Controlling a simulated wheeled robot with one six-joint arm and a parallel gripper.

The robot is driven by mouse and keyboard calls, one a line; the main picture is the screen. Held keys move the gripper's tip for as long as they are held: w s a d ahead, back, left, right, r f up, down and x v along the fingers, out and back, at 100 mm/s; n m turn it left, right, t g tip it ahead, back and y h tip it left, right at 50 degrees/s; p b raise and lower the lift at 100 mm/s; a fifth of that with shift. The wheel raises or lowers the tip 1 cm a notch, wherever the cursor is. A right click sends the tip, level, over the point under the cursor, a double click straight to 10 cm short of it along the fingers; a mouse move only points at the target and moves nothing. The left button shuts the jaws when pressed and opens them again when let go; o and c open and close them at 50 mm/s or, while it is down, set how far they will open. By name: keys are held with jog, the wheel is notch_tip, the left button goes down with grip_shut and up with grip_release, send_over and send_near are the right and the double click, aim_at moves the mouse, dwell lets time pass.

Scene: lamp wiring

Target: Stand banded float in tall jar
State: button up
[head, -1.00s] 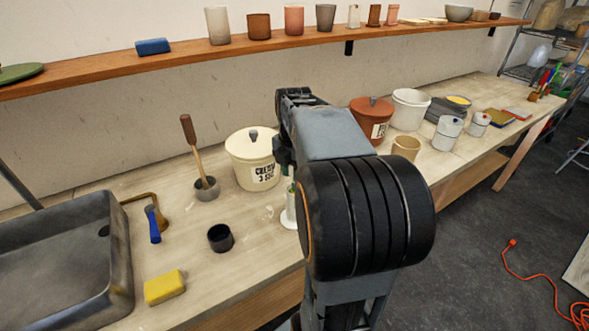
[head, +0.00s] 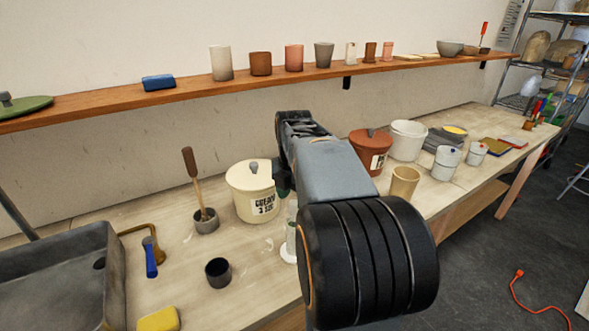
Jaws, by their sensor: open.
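A clear, narrow upright jar (head: 291,239) with a white round foot stands on the workbench, just left of my arm. My arm covers part of it, and its contents are too small to tell. I cannot make out a banded float in the head view. My arm reaches over the bench, and its dark far end comes down just above the clear jar. My gripper's fingers are hidden behind the arm, so I cannot see whether they touch anything.
A cream lidded crock (head: 252,190), a pot with a wooden-handled tool (head: 206,219) and a small black cup (head: 218,272) stand left of the jar. A tan cup (head: 404,181) and red-brown crock (head: 371,147) stand right of my arm. A sink (head: 60,290) lies at left.

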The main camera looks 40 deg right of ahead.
notch_tip(320, 180, up, 11)
jog(key=p, duration=0.1)
dwell(0.3)
jog(key=shift+a, duration=0.1)
dwell(0.8)
jog(key=s+a+f+m+t, duration=0.1)
jog(key=s+a+f+m, duration=0.2)
jog(key=a+f+m, duration=0.5)
jog(key=s+a+f+m+t, duration=0.2)
jog(key=s+a+f+m, duration=0.2)
jog(key=a+f+m, duration=0.5)
jog(key=m, duration=0.3)
jog(key=shift+a+f+t, duration=0.3)
jog(key=shift+a, duration=0.05)
jog(key=shift+c, duration=0.4)
